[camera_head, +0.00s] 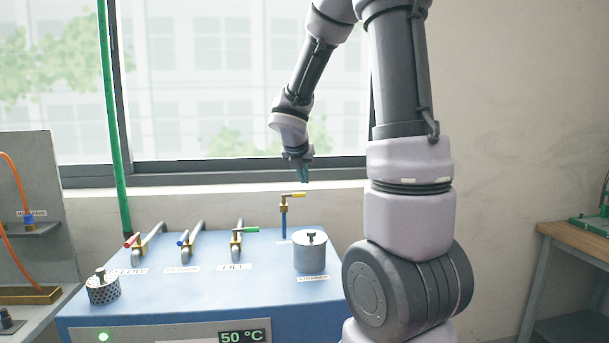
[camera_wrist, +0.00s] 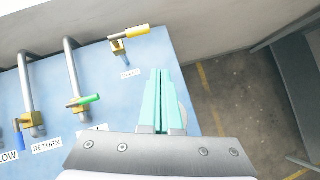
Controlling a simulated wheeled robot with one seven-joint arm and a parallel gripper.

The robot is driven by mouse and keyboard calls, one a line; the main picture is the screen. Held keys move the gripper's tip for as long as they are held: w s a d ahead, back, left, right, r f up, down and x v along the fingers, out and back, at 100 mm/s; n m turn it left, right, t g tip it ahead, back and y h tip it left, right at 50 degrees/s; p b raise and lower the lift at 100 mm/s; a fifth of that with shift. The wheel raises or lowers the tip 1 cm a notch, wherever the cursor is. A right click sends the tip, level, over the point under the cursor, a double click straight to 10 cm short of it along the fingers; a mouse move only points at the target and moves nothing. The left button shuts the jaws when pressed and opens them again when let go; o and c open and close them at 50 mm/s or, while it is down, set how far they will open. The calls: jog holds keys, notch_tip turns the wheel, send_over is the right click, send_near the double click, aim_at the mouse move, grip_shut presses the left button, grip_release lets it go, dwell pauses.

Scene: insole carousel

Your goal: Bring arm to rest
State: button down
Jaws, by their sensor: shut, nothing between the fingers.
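My gripper (camera_head: 303,172) hangs pointing down from my raised arm, above the back of the blue machine (camera_head: 180,292), near the window sill. In the wrist view its two teal fingers (camera_wrist: 160,100) are shut together with nothing between them. In the head view the fingertips are just above a yellow-handled valve (camera_head: 292,195) and look apart from it. The yellow-handled valve also shows in the wrist view (camera_wrist: 130,36), to the left of and beyond the fingertips.
Red (camera_head: 132,240), blue (camera_head: 184,238) and green (camera_head: 246,230) handled valves stand on bent pipes. A grey cylinder (camera_head: 310,252) and a perforated cup (camera_head: 102,288) sit on the machine. A grey panel with an orange hose (camera_head: 18,190) is left; a wooden bench (camera_head: 575,240) is right.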

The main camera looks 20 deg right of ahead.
jog(key=s+a+r+m+y, duration=0.2)
jog(key=s+a+r+m, duration=0.1)
jog(key=s+m, duration=0.5)
jog(key=s+a+r+m+y, duration=0.2)
jog(key=s+a+r+m, duration=0.2)
jog(key=s+m, duration=0.4)
jog(key=s+a+r+m+t+y, duration=0.1)
jog(key=s+a+r+m, duration=0.3)
jog(key=m, duration=1.2)
jog(key=s+y, duration=0.1)
jog(key=s, duration=0.3)
jog(key=shift+s+m+y, duration=0.2)
jog(key=shift+m+y, duration=0.1)
jog(key=shift+a+r, duration=0.1)
